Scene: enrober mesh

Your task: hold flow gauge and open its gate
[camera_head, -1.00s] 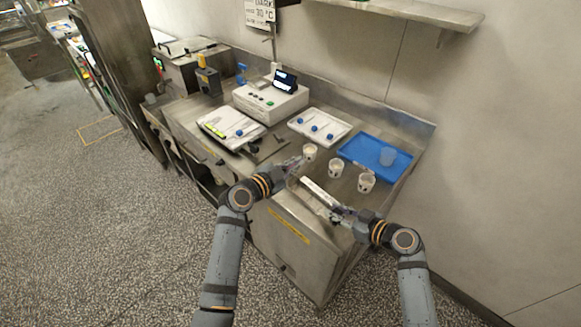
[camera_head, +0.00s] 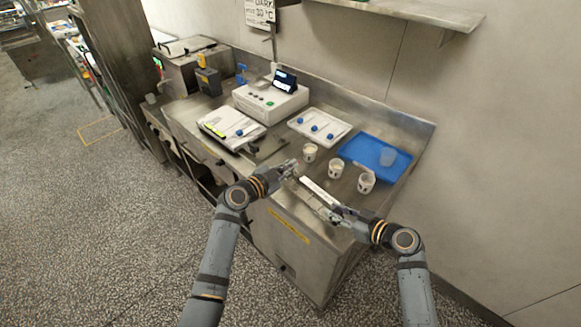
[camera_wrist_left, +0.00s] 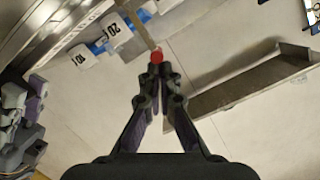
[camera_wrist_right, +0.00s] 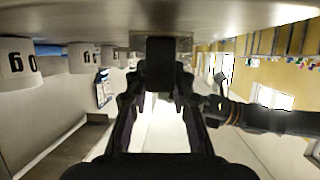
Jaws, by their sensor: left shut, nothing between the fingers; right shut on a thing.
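The flow gauge (camera_head: 319,191) shows in the head view as a narrow pale bar at the front edge of the steel table. My right gripper (camera_head: 326,211) is at its near side; in the right wrist view its fingers (camera_wrist_right: 158,92) are shut on a dark block (camera_wrist_right: 160,65), which I take for the gauge's grip. My left gripper (camera_head: 294,168) is near the gauge's far left end, shut and empty. In the left wrist view a red knob (camera_wrist_left: 156,57) on a thin metal strip (camera_wrist_left: 137,30) lies just beyond the left fingertips (camera_wrist_left: 157,68). Whether they touch it, and the gate's state, I cannot tell.
Three white cups (camera_head: 310,152) (camera_head: 335,168) (camera_head: 366,182) stand close behind the gauge. A blue tray (camera_head: 362,148) with a clear cup (camera_head: 388,156) lies behind them. A white tray (camera_head: 319,126) with blue knobs and a white machine (camera_head: 270,102) are farther back.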

